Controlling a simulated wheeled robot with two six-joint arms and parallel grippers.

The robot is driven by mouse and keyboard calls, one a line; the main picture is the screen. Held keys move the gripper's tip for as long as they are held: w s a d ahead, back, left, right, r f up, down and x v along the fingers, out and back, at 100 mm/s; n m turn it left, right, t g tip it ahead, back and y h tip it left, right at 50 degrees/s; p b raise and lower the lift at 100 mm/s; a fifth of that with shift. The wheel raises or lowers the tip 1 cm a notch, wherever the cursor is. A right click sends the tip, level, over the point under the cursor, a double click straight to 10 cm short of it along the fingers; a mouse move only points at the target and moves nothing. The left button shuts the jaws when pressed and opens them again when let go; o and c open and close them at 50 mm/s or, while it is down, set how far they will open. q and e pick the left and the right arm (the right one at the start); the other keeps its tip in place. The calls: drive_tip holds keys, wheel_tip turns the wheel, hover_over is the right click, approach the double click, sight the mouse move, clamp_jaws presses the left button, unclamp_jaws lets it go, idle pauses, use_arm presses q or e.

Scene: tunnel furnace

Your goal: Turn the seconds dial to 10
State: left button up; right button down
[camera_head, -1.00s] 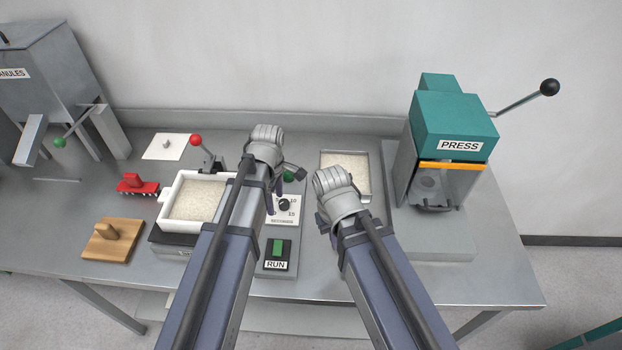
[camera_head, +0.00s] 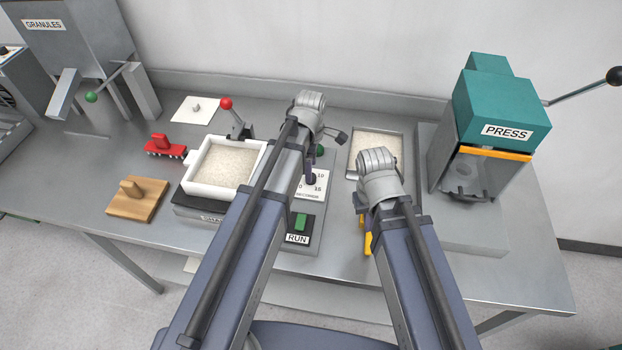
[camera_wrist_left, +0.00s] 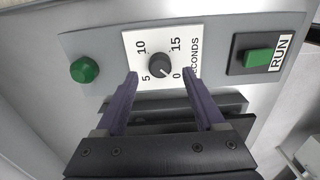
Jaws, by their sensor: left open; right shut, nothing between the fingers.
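The seconds dial (camera_wrist_left: 160,71) is a round black knob on a white plate marked 0, 5, 10 and 15. A pale mark on the knob appears to point toward the 0, though it is small. My left gripper (camera_wrist_left: 160,75) is open, with one purple finger on either side of the dial in the wrist view; I cannot tell whether they touch it. In the head view my left gripper (camera_head: 310,166) partly hides the dial and its plate (camera_head: 316,188). My right gripper (camera_head: 364,232) is right of the panel, away from the dial, shut and empty.
A green RUN switch (camera_head: 300,221) sits in front of the dial plate, and a green button (camera_wrist_left: 84,70) is on its other side. A white frame of granules (camera_head: 196,189) stands left, a metal tray (camera_head: 352,174) right. The teal press (camera_head: 500,110) is further right.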

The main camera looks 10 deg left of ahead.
use_arm(q)
wheel_tip(320, 180, down, 4)
drive_tip(key=shift+r+b, duration=0.2)
drive_tip(key=shift+b, duration=1.05)
use_arm(e)
wheel_tip(320, 180, down, 4)
drive_tip(key=shift+r, duration=0.2)
use_arm(q)
drive_tip(key=shift+r, duration=0.1)
clamp_jaws()
